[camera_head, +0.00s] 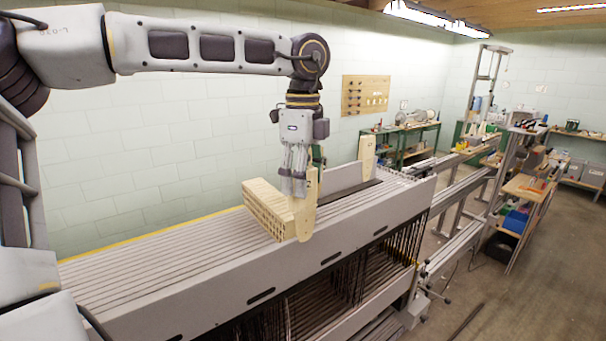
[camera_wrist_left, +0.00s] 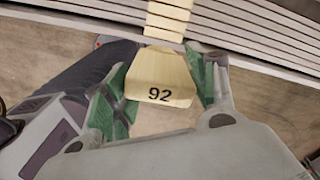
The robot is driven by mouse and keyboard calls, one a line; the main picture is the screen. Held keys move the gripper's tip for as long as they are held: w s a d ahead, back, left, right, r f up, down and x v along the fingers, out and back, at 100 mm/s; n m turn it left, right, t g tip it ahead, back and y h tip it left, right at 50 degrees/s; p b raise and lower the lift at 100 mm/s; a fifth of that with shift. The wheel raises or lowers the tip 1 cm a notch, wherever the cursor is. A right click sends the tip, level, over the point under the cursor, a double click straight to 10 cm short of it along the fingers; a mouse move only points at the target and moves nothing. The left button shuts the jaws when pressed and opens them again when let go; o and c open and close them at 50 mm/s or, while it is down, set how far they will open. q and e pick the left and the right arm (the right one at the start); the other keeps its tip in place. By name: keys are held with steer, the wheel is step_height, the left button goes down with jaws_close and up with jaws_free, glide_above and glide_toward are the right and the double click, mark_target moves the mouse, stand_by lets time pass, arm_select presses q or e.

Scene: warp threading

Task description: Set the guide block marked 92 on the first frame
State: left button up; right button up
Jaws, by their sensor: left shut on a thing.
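My left gripper (camera_head: 304,172) is above the long grey frames (camera_head: 165,262) in the head view. In the left wrist view, its green-padded fingers (camera_wrist_left: 163,84) are shut on a pale wooden guide block marked 92 (camera_wrist_left: 161,68). The block has a tapered end with the black number facing the wrist camera. In the head view a tall pale wooden block (camera_head: 305,215) shows directly under the gripper, at the near edge of the frames. Whether its lower end touches a frame cannot be told. My right gripper is not in view.
A row of pale wooden blocks (camera_head: 266,208) stands just left of the gripper across the frames. Another wooden block (camera_head: 367,155) stands upright farther right. Dark heddles (camera_head: 370,270) hang below. Workbenches (camera_head: 410,140) stand at the back; floor at right is mostly clear.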

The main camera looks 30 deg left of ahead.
mark_target(301, 210)
arm_select(q)
steer(key=shift+a+f, duration=0.15)
steer(key=shift+f, duration=0.9)
steer(key=shift+a+f, duration=0.1)
steer(key=shift+f, duration=0.9)
steer(key=shift+w+f+b, duration=0.1)
steer(key=shift+f+b, duration=1)
steer(key=shift+f, duration=0.15)
steer(key=shift+f+b, duration=0.65)
steer(key=shift+f, duration=0.1)
steer(key=o, duration=0.9)
steer(key=shift+o, duration=0.2)
steer(key=shift+r, duration=6.05)
